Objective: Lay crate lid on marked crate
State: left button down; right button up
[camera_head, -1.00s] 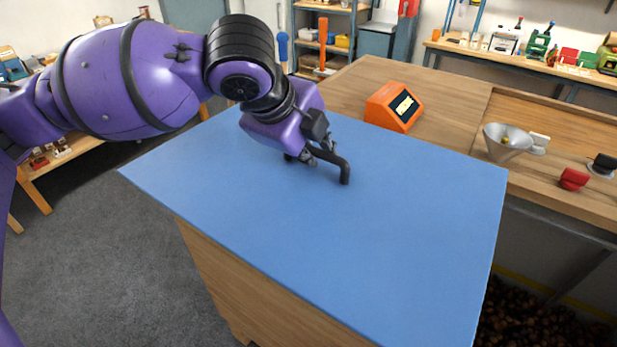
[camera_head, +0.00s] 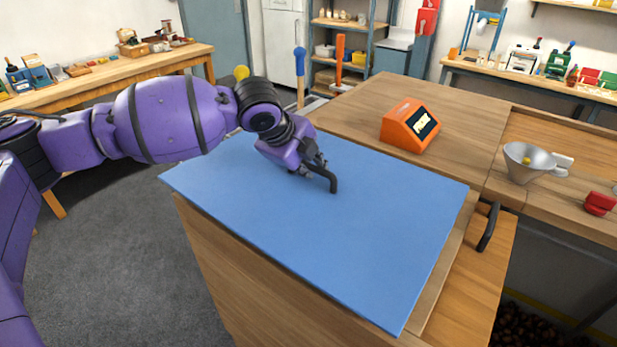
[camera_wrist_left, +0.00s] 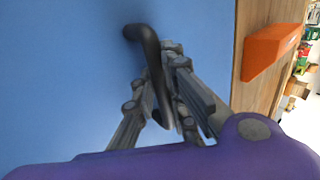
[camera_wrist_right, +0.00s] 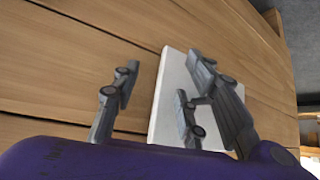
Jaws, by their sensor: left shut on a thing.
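The crate lid (camera_head: 330,225) is a flat blue panel with a bent black handle (camera_head: 333,183). It covers most of a wooden crate (camera_head: 225,265), whose plank side shows below its near edge. Whether the lid rests on the crate or hangs just above it I cannot tell. My left gripper (camera_head: 322,170) is shut on the handle, which also shows between the fingers in the left wrist view (camera_wrist_left: 150,60). My right gripper (camera_wrist_right: 160,78) is open and empty in the right wrist view, in front of wooden planks bearing a white square plate (camera_wrist_right: 172,105).
An orange device with a display (camera_head: 410,125) stands on the wooden bench (camera_head: 365,97) behind the lid. A metal funnel (camera_head: 528,160) and a red item (camera_head: 599,204) are at the right. A dark handle (camera_head: 488,228) stands on the wood right of the lid.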

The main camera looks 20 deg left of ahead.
aim_at(308, 180)
pick_arm(q)
notch_tip(308, 180, down, 3)
jog(key=shift+w+a, duration=0.1)
jog(key=c, duration=1.8)
grip_release()
jog(key=shift+f, duration=0.1)
jog(key=shift+o, duration=0.2)
